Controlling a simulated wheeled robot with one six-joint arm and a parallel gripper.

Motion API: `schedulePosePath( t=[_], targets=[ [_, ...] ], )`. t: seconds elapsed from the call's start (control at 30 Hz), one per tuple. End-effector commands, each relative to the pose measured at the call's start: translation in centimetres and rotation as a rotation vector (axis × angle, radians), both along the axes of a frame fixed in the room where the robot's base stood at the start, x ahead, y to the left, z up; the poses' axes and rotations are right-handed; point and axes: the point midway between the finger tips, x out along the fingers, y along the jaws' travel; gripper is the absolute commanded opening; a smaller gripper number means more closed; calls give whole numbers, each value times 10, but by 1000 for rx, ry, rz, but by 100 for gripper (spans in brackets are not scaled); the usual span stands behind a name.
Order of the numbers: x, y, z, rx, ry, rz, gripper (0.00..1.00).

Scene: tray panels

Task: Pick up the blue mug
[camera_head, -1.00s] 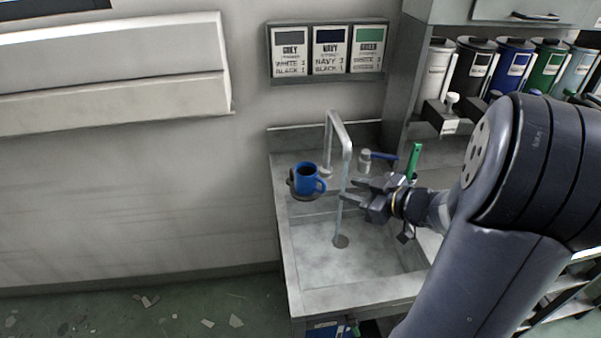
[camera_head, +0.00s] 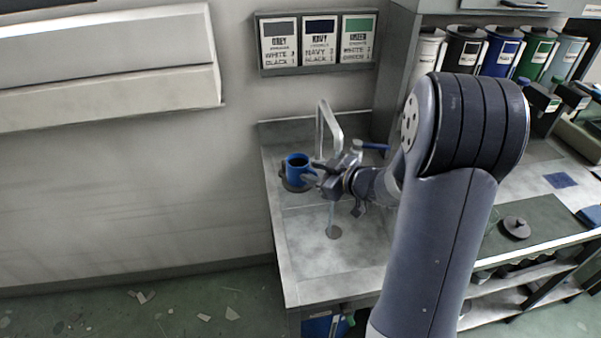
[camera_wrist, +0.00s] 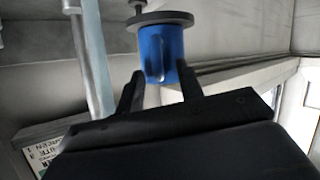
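In the wrist view, which is upside down, the mug (camera_wrist: 160,50) is just beyond my fingertips (camera_wrist: 161,80). The two fingers are apart, with the handle side of the mug facing the gap. I cannot tell whether the fingers touch it.
The metal tap (camera_head: 328,135) rises close behind my gripper. The sink basin (camera_head: 320,240) is empty. Colored canisters (camera_head: 500,50) stand on a shelf at the right. A dark lid (camera_head: 516,228) lies on the right counter. Color cards (camera_head: 318,42) hang on the wall.

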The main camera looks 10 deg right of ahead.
Motion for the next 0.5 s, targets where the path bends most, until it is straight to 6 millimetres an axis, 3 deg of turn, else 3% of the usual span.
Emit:
schedulePosePath(
  t=[0.1, 0.5],
  targets=[
    [0, 0, 0, 0, 0, 0, 36],
    [-1, 0, 0, 0, 0, 0, 3]
  ],
)
